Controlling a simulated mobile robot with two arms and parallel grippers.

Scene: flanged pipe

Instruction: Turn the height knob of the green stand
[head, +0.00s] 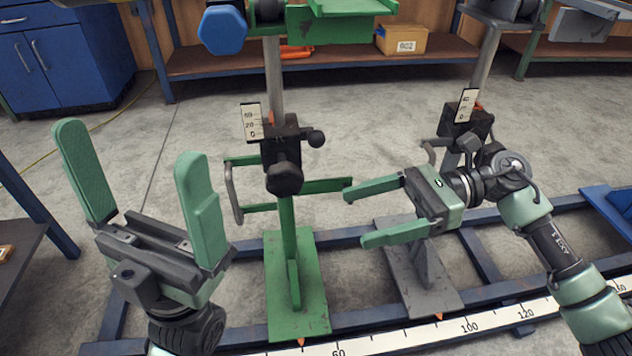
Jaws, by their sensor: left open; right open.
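The green stand (295,285) stands upright at the middle, with a green base plate and a steel post rising from a black clamp. A black knob (285,180) sits on the front of the clamp, and a smaller black ball-ended lever (316,139) sticks out to its right. A white height scale (251,122) is beside the post. My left gripper (135,178) is open and empty, left of the stand, fingers pointing up. My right gripper (356,213) is open and empty, right of the stand, fingers pointing left towards it. Neither gripper visibly holds the knob.
A grey stand (425,275) with its own scale is behind my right gripper. A blue hexagonal knob (222,30) is at the green stand's top. A rail with a ruler (440,331) runs along the front. A bench with a cardboard box (401,40) is at the back.

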